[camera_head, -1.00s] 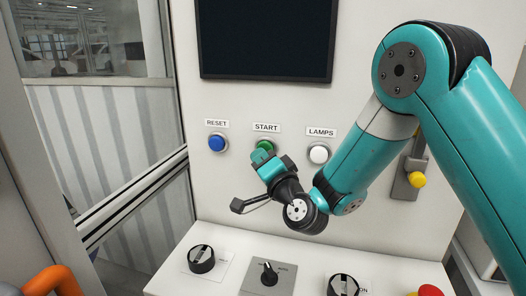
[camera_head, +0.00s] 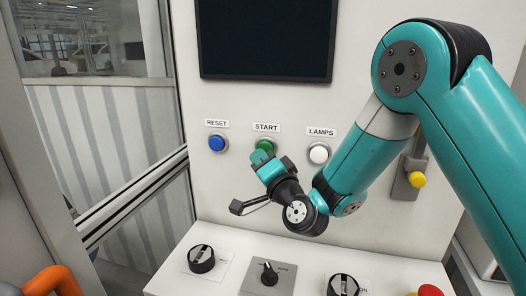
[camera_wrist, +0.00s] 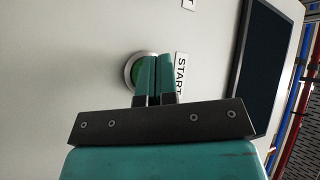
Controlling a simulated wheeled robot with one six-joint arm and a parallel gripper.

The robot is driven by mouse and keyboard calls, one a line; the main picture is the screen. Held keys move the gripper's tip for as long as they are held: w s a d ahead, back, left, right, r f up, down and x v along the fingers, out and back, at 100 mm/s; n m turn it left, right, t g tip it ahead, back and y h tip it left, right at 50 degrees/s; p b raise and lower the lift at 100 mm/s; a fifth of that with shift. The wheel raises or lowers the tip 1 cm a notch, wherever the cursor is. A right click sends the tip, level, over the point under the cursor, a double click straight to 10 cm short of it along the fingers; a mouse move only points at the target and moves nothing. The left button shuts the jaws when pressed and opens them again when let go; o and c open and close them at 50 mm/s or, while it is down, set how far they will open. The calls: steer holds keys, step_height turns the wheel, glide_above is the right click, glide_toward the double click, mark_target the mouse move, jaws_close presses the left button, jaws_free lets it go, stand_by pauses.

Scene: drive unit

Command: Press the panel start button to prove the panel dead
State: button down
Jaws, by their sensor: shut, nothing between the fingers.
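The green start button (camera_head: 266,145) sits on the white panel under the START label (camera_head: 266,127), between the blue and white buttons. In the wrist view the green button (camera_wrist: 137,72) shows inside a silver ring, partly covered by my fingers. My gripper (camera_head: 259,156) is shut and empty, its fingertips in front of the lower part of the button. In the wrist view my gripper (camera_wrist: 157,58) has its tips over the button's right side, beside the START label. I cannot tell whether the tips touch the button.
The blue RESET button (camera_head: 217,143) is to the left and the white LAMPS button (camera_head: 318,153) to the right. A dark screen (camera_head: 266,38) is above. Below, a ledge carries black knobs (camera_head: 201,259) and a selector switch (camera_head: 268,273). A yellow knob (camera_head: 417,180) is at right.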

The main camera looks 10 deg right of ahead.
steer(key=shift+s+a, duration=0.1)
steer(key=shift+s, duration=0.2)
steer(key=s+a, duration=0.2)
steer(key=s, duration=0.3)
steer(key=shift+s+a+p, duration=0.15)
steer(key=shift+s+p, duration=0.15)
steer(key=shift+p, duration=0.05)
